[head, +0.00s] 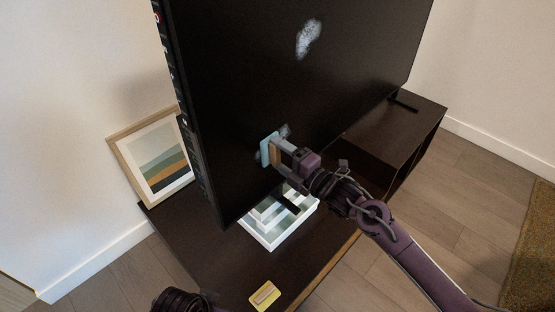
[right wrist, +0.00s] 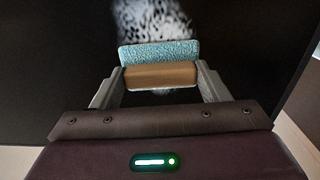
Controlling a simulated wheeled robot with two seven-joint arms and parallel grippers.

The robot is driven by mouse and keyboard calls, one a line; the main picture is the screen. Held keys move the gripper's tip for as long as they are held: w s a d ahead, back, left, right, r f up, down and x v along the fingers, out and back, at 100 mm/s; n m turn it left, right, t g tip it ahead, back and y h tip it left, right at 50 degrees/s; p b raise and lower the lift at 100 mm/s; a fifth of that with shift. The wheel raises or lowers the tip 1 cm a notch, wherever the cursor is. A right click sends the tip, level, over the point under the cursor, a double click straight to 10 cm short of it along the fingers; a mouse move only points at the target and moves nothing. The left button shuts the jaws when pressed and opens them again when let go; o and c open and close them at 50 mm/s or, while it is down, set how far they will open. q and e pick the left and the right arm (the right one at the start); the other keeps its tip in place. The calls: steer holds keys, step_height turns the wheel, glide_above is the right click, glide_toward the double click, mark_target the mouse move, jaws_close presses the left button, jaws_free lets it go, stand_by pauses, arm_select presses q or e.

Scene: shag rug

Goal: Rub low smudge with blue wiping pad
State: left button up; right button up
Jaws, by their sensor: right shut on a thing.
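The black screen (head: 245,90) stands upright on a dark cabinet. The low smudge (head: 284,130) is a pale patch on it, mostly hidden behind the pad; in the right wrist view a speckled pale smudge (right wrist: 152,20) shows just beyond the pad. A higher smudge (head: 308,38) is in plain view. My right gripper (head: 278,152) is shut on the wooden handle of the blue wiping pad (head: 265,150). The pad (right wrist: 160,53) is at the screen over the low smudge; I cannot tell whether it touches. Part of my left arm shows at the bottom; its gripper is not in view.
On the dark cabinet (head: 190,235) lie a yellow pad with a wooden handle (head: 265,295) and a white-framed item (head: 262,236) under the screen. A framed picture (head: 155,160) leans on the wall at left. Floor is clear at right, with a rug (head: 532,250).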

steer(key=shift+w+d+b, duration=1.4)
steer(key=shift+w+d, duration=0.85)
steer(key=shift+w, duration=0.15)
steer(key=shift+w+d+r, duration=0.1)
steer(key=shift+w+d, duration=0.35)
steer(key=shift+d, duration=0.05)
steer(key=shift+s+a+p, duration=0.35)
steer(key=shift+s+a, duration=0.45)
steer(key=shift+a, duration=0.1)
steer(key=shift+s+a+p, duration=1.7)
steer(key=shift+s+a, duration=1.8)
steer(key=shift+s, duration=0.05)
steer(key=shift+w+r, duration=0.1)
steer(key=shift+r, duration=0.15)
steer(key=shift+w+d+f+b, duration=0.1)
steer(key=shift+w+d+b, duration=0.3)
steer(key=shift+w+d, duration=1.1)
steer(key=shift+w+d+b, duration=1.5)
steer(key=shift+w+d, duration=1.05)
steer(key=shift+d, duration=0.1)
steer(key=shift+w+d, duration=0.2)
steer(key=shift+d, duration=0.05)
